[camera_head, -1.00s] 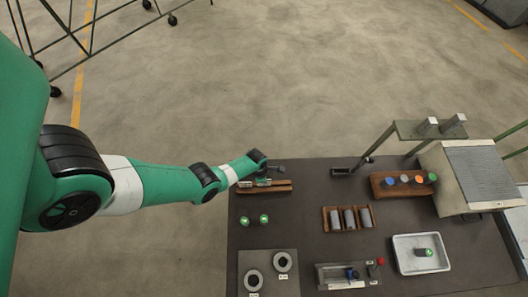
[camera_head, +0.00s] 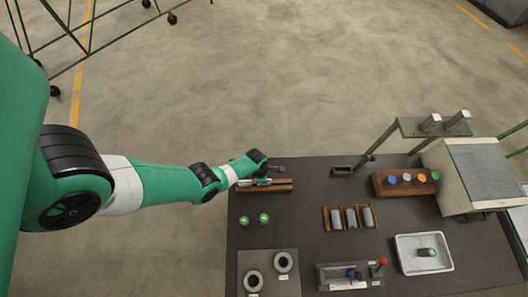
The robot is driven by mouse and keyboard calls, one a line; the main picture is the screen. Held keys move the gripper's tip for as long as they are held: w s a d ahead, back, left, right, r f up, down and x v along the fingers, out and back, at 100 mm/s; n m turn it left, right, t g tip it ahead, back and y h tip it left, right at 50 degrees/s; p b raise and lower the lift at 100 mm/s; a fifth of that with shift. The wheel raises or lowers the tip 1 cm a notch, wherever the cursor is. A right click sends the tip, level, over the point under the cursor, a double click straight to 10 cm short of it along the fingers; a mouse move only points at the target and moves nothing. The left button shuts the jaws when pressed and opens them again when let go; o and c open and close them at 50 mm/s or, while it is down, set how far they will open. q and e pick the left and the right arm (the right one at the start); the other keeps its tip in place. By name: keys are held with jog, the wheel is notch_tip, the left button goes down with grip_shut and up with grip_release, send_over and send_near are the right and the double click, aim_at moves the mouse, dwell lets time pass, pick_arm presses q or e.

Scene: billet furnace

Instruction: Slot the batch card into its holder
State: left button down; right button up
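My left gripper (camera_head: 276,170) is at the far left corner of the dark table, just above a brown wooden block (camera_head: 279,187). Its fingers are small and dark, and I cannot tell whether they are open or shut. A small pale and green piece (camera_head: 259,182) shows at the block, under the wrist. I cannot tell whether it is the batch card or part of something else. A small black open-topped box (camera_head: 342,171) stands to the right at the table's far edge. I cannot tell whether it is the card holder. My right gripper is out of view.
A wooden rack (camera_head: 347,218) holds grey billets. A white tray (camera_head: 423,254), a fixture with a red knob (camera_head: 384,262) and a grey furnace box (camera_head: 480,172) lie to the right.

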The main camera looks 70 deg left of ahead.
pick_arm(q)
jog(key=shift+f+b, duration=0.3)
jog(key=shift+f, duration=0.1)
jog(key=c, duration=0.9)
grip_release()
